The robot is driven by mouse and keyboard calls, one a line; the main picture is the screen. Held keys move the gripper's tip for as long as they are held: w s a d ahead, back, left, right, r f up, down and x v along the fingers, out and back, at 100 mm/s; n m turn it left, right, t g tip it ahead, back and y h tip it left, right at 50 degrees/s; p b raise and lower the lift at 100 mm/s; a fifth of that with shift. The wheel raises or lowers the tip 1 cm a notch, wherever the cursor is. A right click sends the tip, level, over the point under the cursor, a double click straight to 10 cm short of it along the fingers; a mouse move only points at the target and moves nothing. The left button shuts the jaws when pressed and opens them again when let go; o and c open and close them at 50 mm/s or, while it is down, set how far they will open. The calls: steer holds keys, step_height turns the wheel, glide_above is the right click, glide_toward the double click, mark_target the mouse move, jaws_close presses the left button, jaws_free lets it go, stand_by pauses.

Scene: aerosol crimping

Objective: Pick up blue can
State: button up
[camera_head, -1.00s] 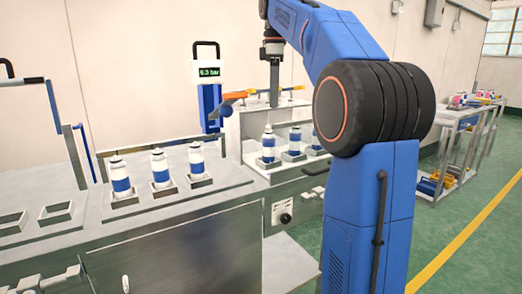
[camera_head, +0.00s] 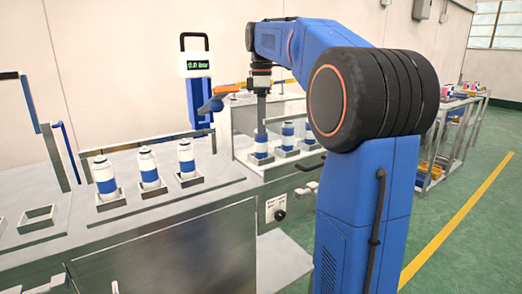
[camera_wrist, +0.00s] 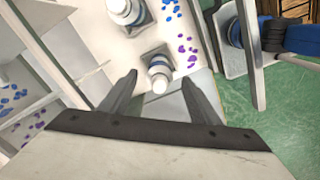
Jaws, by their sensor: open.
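White cans with a blue band stand in square holders. Three are in the open-fronted station at the middle: a left can (camera_head: 261,146), a middle can (camera_head: 287,136) and a right can (camera_head: 309,135), partly behind my arm. My gripper (camera_head: 261,122) points down over the left can and hides its top in the head view. In the wrist view my open gripper (camera_wrist: 160,92) has its two fingers apart, with a can (camera_wrist: 160,74) showing in the gap just beyond the fingertips. Another can (camera_wrist: 127,10) is at the top edge. Contact with the can cannot be told.
Three similar cans stand in holders on the left bench (camera_head: 70,222), one of them a near can (camera_head: 104,180). An empty holder (camera_head: 38,218) lies left of them. An orange lever (camera_head: 215,103) and the station's metal walls are close to my gripper. A trolley (camera_head: 450,150) stands at the right.

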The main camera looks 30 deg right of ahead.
mark_target(261, 139)
steer(key=shift+f, duration=3)
steer(key=shift+c, duration=0.5)
steer(key=c, duration=1.1)
steer(key=shift+r, duration=0.15)
